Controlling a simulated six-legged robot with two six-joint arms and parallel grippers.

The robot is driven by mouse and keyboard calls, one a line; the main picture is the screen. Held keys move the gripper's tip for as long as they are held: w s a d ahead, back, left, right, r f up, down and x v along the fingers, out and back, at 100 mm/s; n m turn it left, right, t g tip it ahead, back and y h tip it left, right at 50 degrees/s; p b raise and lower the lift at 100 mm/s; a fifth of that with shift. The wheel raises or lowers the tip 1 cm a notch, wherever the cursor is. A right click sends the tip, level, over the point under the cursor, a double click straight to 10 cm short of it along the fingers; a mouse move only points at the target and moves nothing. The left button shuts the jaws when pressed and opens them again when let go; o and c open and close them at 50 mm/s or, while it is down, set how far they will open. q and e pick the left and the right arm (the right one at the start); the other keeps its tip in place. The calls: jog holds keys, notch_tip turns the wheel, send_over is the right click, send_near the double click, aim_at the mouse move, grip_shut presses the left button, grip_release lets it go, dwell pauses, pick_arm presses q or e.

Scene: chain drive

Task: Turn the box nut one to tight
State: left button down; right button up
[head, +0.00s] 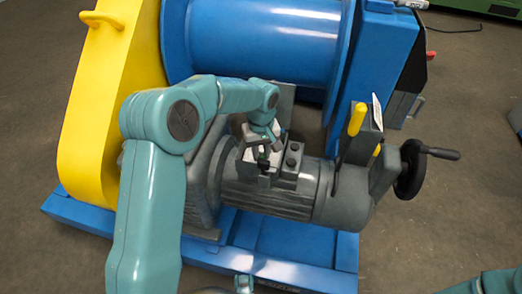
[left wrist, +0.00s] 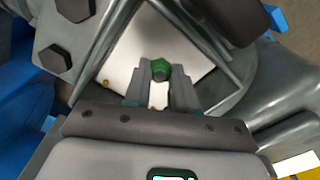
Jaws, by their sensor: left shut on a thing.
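The terminal box (head: 284,163) sits open on top of the grey motor (head: 260,196), with a pale inner plate (left wrist: 150,45) showing in the left wrist view. A green hex nut (left wrist: 160,68) stands at the plate's lower part, between the fingertips of my left gripper (left wrist: 158,82). My left gripper (head: 264,162) points down into the box and is shut on the green nut. A small brass-coloured spot (left wrist: 106,83) lies at the plate's left. Threads under the nut are hidden.
A yellow guard (head: 105,90) stands at left and a blue drum (head: 255,40) behind. Yellow-handled levers (head: 357,118) and a black handwheel (head: 411,170) stand right of the motor. Large dark bolts (left wrist: 53,58) lie close to the left of the gripper. Bare floor is at right.

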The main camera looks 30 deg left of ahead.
pick_arm(q)
jog(key=m+p, duration=0.2)
jog(key=shift+r+m, duration=0.2)
jog(key=shift+m, duration=0.2)
jog(key=m+p, duration=0.3)
jog(key=m, duration=0.2)
jog(key=m+p, duration=0.2)
jog(key=m, duration=0.3)
jog(key=m+p, duration=0.1)
jog(key=m, duration=0.3)
jog(key=shift+m+p, duration=0.3)
jog(key=shift+p, duration=0.1)
jog(key=m+p, duration=0.1)
jog(key=m, duration=0.3)
jog(key=shift+w, duration=0.1)
jog(key=m+p, duration=0.1)
jog(key=m, duration=0.4)
jog(key=shift+p, duration=0.4)
jog(key=m+p, duration=0.1)
jog(key=m, duration=0.3)
jog(key=shift+m+p, duration=0.45)
jog(key=shift+m, duration=1.45)
jog(key=shift+w, duration=0.1)
